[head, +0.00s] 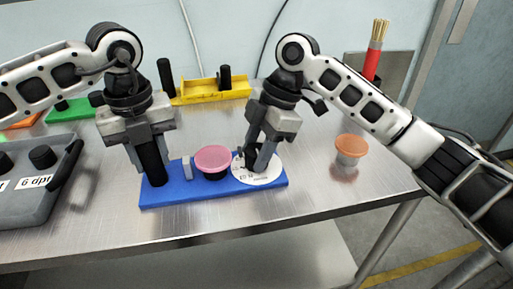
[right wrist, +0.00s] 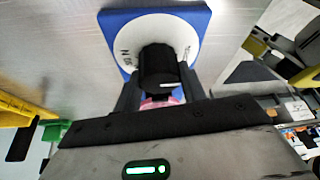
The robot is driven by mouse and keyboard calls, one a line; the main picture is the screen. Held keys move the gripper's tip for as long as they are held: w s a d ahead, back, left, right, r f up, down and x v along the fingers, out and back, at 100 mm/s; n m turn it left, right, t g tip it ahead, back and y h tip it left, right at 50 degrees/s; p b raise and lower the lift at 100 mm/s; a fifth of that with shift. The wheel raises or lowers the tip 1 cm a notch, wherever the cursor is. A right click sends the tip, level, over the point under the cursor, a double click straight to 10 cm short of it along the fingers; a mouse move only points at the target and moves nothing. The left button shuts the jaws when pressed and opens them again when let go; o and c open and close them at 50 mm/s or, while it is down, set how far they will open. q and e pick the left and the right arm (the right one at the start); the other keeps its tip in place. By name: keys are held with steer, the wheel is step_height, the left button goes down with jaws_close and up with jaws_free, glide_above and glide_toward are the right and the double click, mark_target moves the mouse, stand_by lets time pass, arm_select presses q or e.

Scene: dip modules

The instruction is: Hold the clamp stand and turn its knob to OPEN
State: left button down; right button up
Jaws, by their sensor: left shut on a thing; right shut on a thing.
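The clamp stand is a blue base (head: 216,194) on the metal table, with a black post (head: 153,160) at its left end. A grey block (head: 187,167) and a pink round pad (head: 213,158) are in its middle. A white dial (head: 264,180) is at its right end. My left gripper (head: 151,168) is shut on the post. My right gripper (head: 259,162) is shut on the black knob (right wrist: 158,66), above the dial. The knob carries a white mark. The dial's lettering is partly hidden, so I cannot tell the setting.
A grey box (head: 38,190) with black knobs stands at the left. A yellow holder (head: 212,90) and a green block (head: 70,110) are behind. An orange-topped jar (head: 351,148) stands at the right, near a red cup of sticks (head: 372,64). The front table strip is clear.

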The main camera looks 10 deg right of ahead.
steer(key=shift+r, duration=0.1)
steer(key=o, duration=0.7)
steer(key=v, duration=1.2)
arm_select(q)
steer(key=c, duration=0.9)
jaws_free()
steer(key=shift+c, duration=0.2)
steer(key=shift+r, duration=0.1)
steer(key=shift+r+p, duration=2.2)
steer(key=shift+r, duration=1.5)
arm_select(e)
steer(key=shift+r, duration=2.15)
